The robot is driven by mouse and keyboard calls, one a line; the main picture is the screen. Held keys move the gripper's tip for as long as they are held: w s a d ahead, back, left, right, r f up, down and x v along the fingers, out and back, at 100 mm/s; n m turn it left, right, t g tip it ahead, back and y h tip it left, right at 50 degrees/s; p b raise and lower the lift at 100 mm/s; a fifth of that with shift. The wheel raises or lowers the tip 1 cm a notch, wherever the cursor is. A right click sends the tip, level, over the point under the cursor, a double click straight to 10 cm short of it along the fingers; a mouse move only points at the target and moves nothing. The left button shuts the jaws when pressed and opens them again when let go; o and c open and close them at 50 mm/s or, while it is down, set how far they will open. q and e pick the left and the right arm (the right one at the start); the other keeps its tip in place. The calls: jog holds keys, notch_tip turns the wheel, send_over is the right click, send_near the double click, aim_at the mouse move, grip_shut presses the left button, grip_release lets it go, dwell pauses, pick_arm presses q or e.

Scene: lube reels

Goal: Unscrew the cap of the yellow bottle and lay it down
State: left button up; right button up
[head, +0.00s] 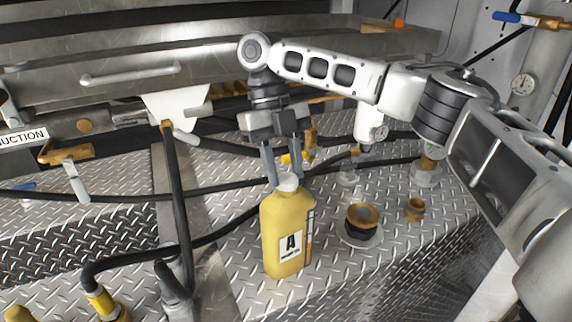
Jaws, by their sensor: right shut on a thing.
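The yellow bottle (285,235), with a label marked A, stands upright on the diamond-plate deck. Its white cap (288,182) sits at the bottle's neck. My right gripper (284,172) comes down from above, pointing downward, with its two fingers shut on the cap, one on either side. Whether the cap is loose on the neck cannot be told. My left gripper is not in view.
A brass and black fitting (362,218) and a smaller brass fitting (414,209) stand right of the bottle. Black hoses (172,195) run behind and left. A steel drawer (130,75) is at the back. Bare deck (335,270) lies right of the bottle.

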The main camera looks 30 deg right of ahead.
jog(key=shift+f+n, duration=0.4)
jog(key=n, duration=0.1)
jog(key=n+h, duration=0.1)
jog(key=n, duration=0.1)
jog(key=n+h, duration=0.1)
jog(key=n, duration=0.1)
jog(key=shift+s+a, duration=0.15)
jog(key=shift+a, duration=0.15)
jog(key=o, duration=1.3)
jog(key=shift+r, duration=0.15)
jog(key=shift+o, duration=0.2)
jog(key=shift+r+t, duration=0.1)
jog(key=shift+t, duration=0.2)
